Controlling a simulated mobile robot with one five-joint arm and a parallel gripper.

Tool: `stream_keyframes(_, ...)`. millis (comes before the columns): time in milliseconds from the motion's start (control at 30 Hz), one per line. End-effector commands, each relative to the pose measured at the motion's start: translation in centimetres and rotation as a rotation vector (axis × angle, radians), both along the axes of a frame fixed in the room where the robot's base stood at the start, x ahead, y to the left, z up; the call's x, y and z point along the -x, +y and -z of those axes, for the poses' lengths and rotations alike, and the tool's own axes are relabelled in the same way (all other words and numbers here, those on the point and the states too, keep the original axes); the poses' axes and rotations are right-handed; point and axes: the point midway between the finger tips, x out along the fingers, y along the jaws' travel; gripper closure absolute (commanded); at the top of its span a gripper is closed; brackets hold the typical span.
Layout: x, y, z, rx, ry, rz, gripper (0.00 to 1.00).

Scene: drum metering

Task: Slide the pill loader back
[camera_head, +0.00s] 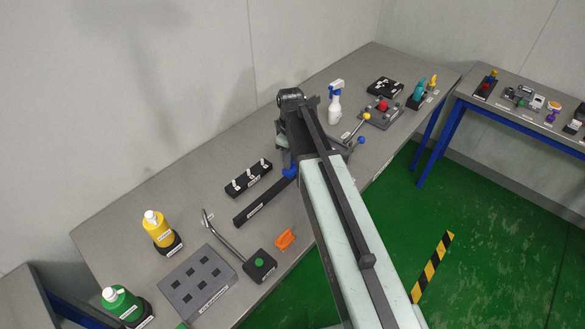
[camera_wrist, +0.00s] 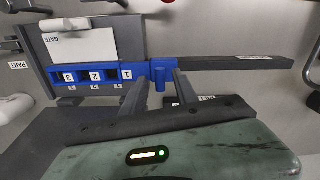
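The pill loader is a blue slide (camera_wrist: 110,76) with cells numbered 3, 2 and 1, lying along a dark rail in the wrist view. A blue tab (camera_wrist: 160,76) stands out from its right end. My gripper (camera_wrist: 162,90) has its two dark fingers apart, one on each side of the tab; I cannot tell whether either finger touches it. In the head view my arm hides most of the loader, and only a blue end (camera_head: 290,172) shows beside it.
A white plate marked GATE (camera_wrist: 80,47) stands behind the slide. The dark rail (camera_wrist: 240,63) runs on to the right. On the grey table are a black block with white pegs (camera_head: 249,179), an orange piece (camera_head: 285,239) and a spray bottle (camera_head: 335,106).

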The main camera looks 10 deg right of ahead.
Motion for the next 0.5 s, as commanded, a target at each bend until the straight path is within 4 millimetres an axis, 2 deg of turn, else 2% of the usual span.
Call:
stream_keyframes(33,0.0,-0.01,1.2,0.0,0.0,0.0,0.65)
stream_keyframes(67,0.0,-0.01,1.34,0.0,0.0,0.0,0.65)
stream_keyframes(333,0.01,-0.05,1.14,0.0,0.0,0.001,0.65)
stream_keyframes(367,0.01,-0.05,1.14,0.0,0.0,0.001,0.7)
stream_keyframes(467,0.0,-0.06,1.13,0.0,0.0,0.001,0.98)
stream_keyframes(500,0.0,-0.06,1.14,0.0,0.0,0.001,1.0)
